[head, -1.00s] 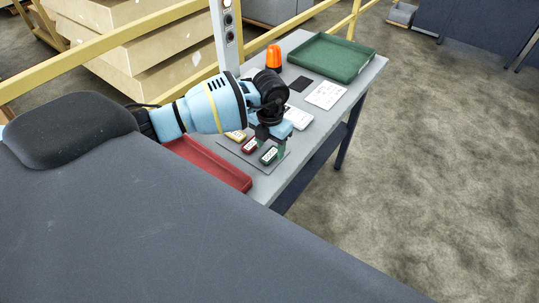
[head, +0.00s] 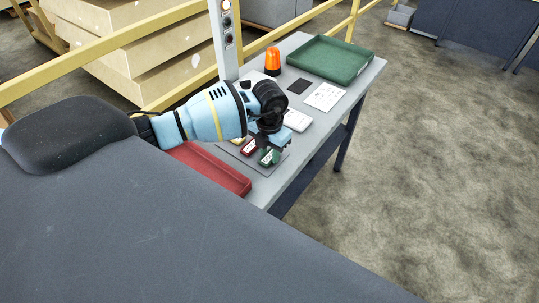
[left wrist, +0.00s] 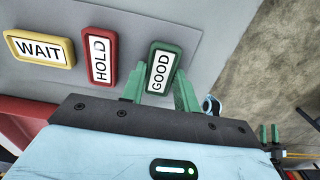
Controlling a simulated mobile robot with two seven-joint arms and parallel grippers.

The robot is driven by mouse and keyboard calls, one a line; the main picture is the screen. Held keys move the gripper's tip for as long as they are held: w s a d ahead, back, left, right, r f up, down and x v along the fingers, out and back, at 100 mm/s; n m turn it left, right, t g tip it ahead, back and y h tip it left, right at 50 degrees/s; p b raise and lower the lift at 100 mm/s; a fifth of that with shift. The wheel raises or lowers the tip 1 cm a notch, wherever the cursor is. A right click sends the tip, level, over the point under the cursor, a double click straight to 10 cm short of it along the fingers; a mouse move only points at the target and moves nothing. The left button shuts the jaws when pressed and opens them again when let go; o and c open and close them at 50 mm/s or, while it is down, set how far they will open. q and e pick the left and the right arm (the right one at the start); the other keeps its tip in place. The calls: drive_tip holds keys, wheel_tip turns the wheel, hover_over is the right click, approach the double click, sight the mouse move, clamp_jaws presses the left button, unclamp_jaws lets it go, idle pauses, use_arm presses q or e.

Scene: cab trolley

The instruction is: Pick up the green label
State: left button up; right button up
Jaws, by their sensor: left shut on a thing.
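The green label (left wrist: 161,68) reads "GOOD" and lies at the right end of a row of labels in the left wrist view. My left gripper (left wrist: 161,90) has its green fingers on both sides of the label and is shut on it. In the head view my left gripper (head: 269,150) is low over the table, with the green label (head: 268,158) at its fingers. Whether the label is clear of the grey mat is hard to tell.
The red "HOLD" label (left wrist: 100,56) and the yellow "WAIT" label (left wrist: 38,48) lie left of the green one. A red tray (head: 215,172) and a green tray (head: 330,58) stand on the table (head: 300,158). An orange beacon (head: 272,62) and white cards (head: 325,97) are farther back.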

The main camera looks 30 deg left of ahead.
use_arm(q)
drive_tip(key=shift+r, duration=0.55)
drive_tip(key=shift+s+d+r, duration=0.1)
drive_tip(key=shift+d+r, duration=0.15)
drive_tip(key=shift+r, duration=0.4)
drive_tip(key=shift+s+d+r, duration=0.1)
drive_tip(key=shift+d+r, duration=0.15)
drive_tip(key=shift+r, duration=0.35)
drive_tip(key=s+d, duration=0.2)
drive_tip(key=d, duration=0.5)
drive_tip(key=s+d+r, duration=0.1)
drive_tip(key=s+d, duration=0.2)
drive_tip(key=d, duration=0.4)
drive_tip(key=shift+r+b, duration=0.2)
drive_tip(key=shift+b, duration=0.15)
